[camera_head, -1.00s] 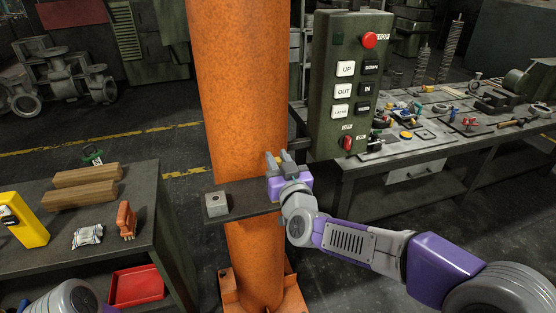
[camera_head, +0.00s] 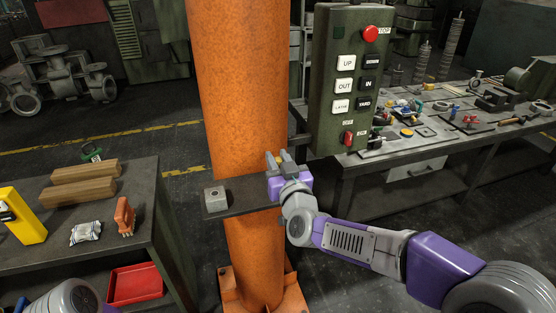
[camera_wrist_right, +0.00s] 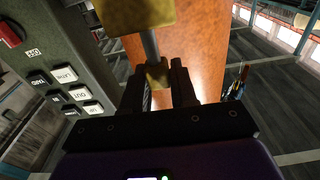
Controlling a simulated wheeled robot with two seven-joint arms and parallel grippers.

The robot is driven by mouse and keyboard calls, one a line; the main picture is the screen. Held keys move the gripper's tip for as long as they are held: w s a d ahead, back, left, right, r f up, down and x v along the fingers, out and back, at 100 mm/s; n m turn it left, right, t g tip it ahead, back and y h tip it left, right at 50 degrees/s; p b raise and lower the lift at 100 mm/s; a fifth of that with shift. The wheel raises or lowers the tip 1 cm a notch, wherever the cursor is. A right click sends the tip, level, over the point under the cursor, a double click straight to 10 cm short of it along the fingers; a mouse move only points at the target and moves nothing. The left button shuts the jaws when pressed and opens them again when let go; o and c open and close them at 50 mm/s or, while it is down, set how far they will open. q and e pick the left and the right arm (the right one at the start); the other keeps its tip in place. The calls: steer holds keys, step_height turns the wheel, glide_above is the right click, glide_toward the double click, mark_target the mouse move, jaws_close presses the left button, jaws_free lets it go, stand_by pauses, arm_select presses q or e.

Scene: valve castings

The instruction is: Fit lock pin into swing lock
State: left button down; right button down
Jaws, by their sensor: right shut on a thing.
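A grey block with a small round hole in its top (camera_head: 215,199), which looks like the swing lock, sits on the left end of a dark shelf plate (camera_head: 243,198) on the orange column. My right gripper (camera_head: 279,161) is at the plate's right end, apart from the block, fingers pointing up and away. In the right wrist view its fingers (camera_wrist_right: 170,85) are shut on a small brass-coloured piece (camera_wrist_right: 157,74). A grey rod (camera_wrist_right: 149,43) runs from it to a larger brass-coloured block (camera_wrist_right: 135,12); this looks like the lock pin. The head view hardly shows it. My left gripper is out of view.
The orange column (camera_head: 240,90) stands right behind the plate. A green control box (camera_head: 345,80) hangs to the right, close to my right gripper. A left bench (camera_head: 150,190) holds wooden blocks and tools. A cluttered bench (camera_head: 400,155) stands at the right.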

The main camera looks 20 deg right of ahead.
steer(key=shift+f+b, duration=1.35)
steer(key=shift+f, duration=0.35)
steer(key=c, duration=0.8)
jaws_free()
steer(key=s+p, duration=0.1)
steer(key=s, duration=0.6)
steer(key=shift+s+f, duration=0.15)
steer(key=shift+s, duration=0.15)
steer(key=shift+d, duration=0.1)
